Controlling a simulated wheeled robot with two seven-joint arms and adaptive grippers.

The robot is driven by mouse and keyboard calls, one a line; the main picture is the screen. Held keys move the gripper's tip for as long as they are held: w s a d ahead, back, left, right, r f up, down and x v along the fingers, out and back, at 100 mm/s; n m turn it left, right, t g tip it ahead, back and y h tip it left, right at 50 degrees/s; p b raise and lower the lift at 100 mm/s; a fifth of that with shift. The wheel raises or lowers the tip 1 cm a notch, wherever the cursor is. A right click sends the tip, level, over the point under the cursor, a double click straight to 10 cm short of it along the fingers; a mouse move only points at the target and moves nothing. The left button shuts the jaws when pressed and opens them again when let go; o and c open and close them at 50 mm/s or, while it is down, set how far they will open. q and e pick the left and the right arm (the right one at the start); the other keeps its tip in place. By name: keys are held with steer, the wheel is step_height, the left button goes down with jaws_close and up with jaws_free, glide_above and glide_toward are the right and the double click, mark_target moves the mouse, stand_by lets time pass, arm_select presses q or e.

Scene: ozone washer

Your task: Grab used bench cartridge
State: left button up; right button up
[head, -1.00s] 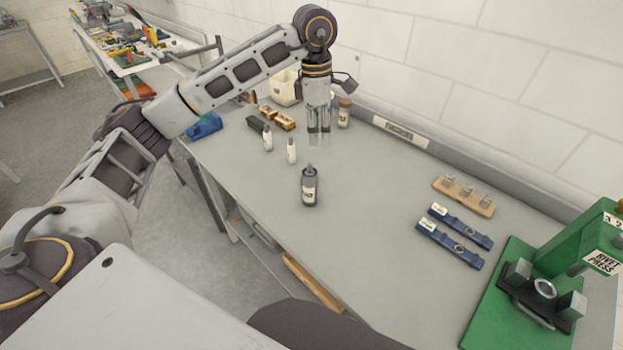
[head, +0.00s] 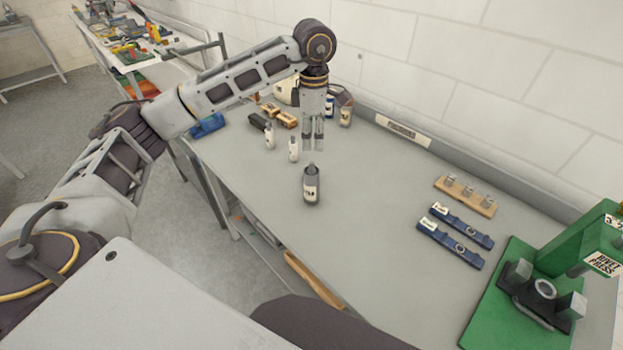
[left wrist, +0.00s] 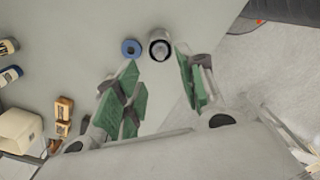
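My left gripper (head: 312,147) points down above the bench, open and empty. In the left wrist view its green-padded fingers (left wrist: 160,78) stand apart. A dark grey labelled canister (head: 311,186) stands upright on the bench, nearer than the gripper. Two small white bottles (head: 293,150) (head: 269,136) stand left of the gripper. The left wrist view shows a round pale container with a dark top (left wrist: 160,46) and a blue ring-shaped object (left wrist: 131,49) just beyond the fingertips. I cannot tell for certain which thing is the used cartridge. My right gripper is out of view.
Labelled jars (head: 345,113), wooden blocks (head: 286,120) and a blue object (head: 208,125) sit at the far end. A pegged wooden rack (head: 465,196), blue strips (head: 449,244) and a green rivet press (head: 495,300) are at right. The bench (head: 370,220) between is clear.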

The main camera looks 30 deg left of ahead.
mark_target(312, 163)
arm_select(q)
steer(key=shift+f+p, duration=0.3)
steer(key=shift+f, duration=2.1)
steer(key=shift+f, duration=0.15)
steer(key=shift+a+f+p, duration=0.25)
steer(key=shift+f+p, duration=0.3)
steer(key=shift+f, duration=0.4)
steer(key=shift+f+p, duration=0.35)
steer(key=shift+f, duration=1.15)
jaws_close()
